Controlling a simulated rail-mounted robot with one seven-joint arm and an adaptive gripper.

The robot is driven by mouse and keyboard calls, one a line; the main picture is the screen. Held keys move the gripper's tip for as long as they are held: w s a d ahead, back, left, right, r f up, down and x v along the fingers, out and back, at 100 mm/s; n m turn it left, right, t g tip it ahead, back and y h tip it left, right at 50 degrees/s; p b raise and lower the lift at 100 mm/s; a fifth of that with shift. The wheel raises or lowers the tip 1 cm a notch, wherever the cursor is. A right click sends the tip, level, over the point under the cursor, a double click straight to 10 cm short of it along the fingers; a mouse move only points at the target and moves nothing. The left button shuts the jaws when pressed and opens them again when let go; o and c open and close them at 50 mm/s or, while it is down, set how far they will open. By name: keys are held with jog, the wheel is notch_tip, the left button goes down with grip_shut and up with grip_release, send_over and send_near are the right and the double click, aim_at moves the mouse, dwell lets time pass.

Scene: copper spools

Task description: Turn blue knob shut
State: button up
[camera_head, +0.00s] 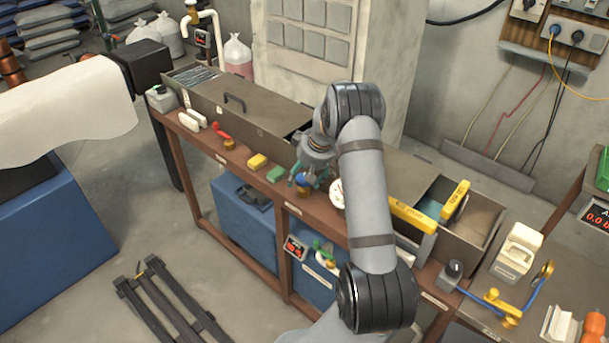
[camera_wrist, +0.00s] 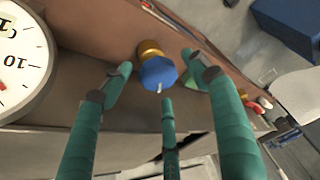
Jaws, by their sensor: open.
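The blue knob (camera_wrist: 158,73) is a faceted blue cap with a small pale mark, on a brass stem that meets the brown bench panel. In the head view the blue knob (camera_head: 303,187) is partly hidden by my gripper. My gripper (camera_head: 308,180) has green fingers and is at the front of the bench. In the wrist view my gripper (camera_wrist: 160,85) is open, with one finger to the left of the knob, one to the right and one below it. The fingers appear close around the knob; I cannot tell whether any touches it.
A round white gauge (camera_wrist: 22,62) stands left of the fingers in the wrist view. A metal bin with yellow-handled tools (camera_head: 413,215) lies right of my arm.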

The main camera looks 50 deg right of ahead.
jog(key=shift+c, duration=0.9)
jog(key=c, duration=0.9)
jog(key=shift+c, duration=0.3)
